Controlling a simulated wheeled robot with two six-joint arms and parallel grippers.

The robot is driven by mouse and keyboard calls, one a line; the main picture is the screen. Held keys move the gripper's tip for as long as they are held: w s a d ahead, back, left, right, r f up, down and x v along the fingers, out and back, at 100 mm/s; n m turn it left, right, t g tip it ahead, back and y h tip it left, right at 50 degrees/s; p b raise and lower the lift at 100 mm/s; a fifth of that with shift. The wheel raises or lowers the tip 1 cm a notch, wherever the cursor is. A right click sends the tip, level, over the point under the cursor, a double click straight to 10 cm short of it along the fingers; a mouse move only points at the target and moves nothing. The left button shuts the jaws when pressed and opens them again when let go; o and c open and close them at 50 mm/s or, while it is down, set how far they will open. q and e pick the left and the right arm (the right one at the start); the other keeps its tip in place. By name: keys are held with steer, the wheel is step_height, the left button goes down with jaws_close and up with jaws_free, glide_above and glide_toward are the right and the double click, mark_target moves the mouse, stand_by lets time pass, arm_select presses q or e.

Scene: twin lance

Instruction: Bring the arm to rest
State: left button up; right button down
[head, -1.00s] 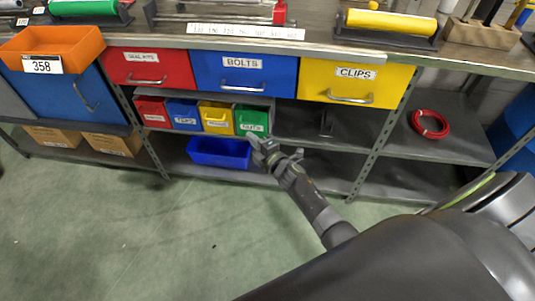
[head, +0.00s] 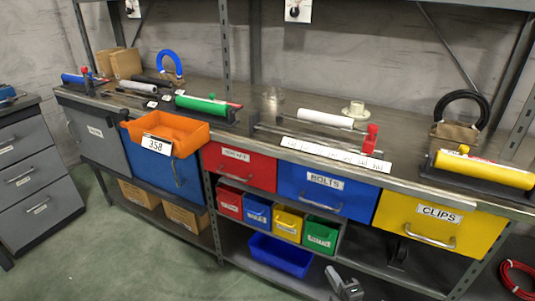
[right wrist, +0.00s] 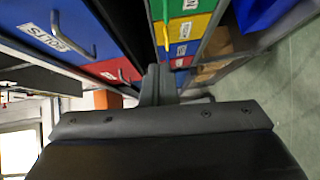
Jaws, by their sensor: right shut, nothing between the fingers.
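My right gripper (head: 346,287) is at the bottom edge of the head view, in front of the lower shelf and to the right of the blue open bin (head: 280,255). It is grey, shut and empty. In the right wrist view its dark fingers (right wrist: 156,86) stand together, with drawers on the left and small bins above and beyond them. Most of the right arm is out of the head view. My left gripper is in neither view.
The workbench has red, blue (head: 325,191) and yellow (head: 428,222) drawers, with small coloured bins below. An orange tray (head: 195,132) juts out at the left. A grey drawer cabinet (head: 40,180) stands at far left. Green floor (head: 130,260) is open in front.

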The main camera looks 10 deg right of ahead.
steer(key=s+d+f+m+g+h, duration=0.35)
steer(key=s+f+m, duration=0.3)
steer(key=f, duration=0.25)
steer(key=s+d+f+m+g+h, duration=0.25)
steer(key=s+d+f+m, duration=0.2)
steer(key=s+f, duration=0.3)
steer(key=s+f+m+g, duration=0.6)
steer(key=s+f, duration=0.4)
steer(key=s, duration=0.5)
steer(key=s+a+f+m+g+y, duration=0.2)
steer(key=s+f+m+g, duration=0.15)
steer(key=s, duration=0.55)
arm_select(q)
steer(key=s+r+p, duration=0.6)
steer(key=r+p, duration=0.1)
steer(key=p, duration=0.6)
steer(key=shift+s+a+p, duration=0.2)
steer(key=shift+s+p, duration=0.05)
steer(key=shift+p, duration=0.05)
arm_select(e)
steer(key=s+r, duration=0.7)
steer(key=r, duration=0.1)
steer(key=shift+s+d+n, duration=0.1)
steer(key=shift+n, duration=0.15)
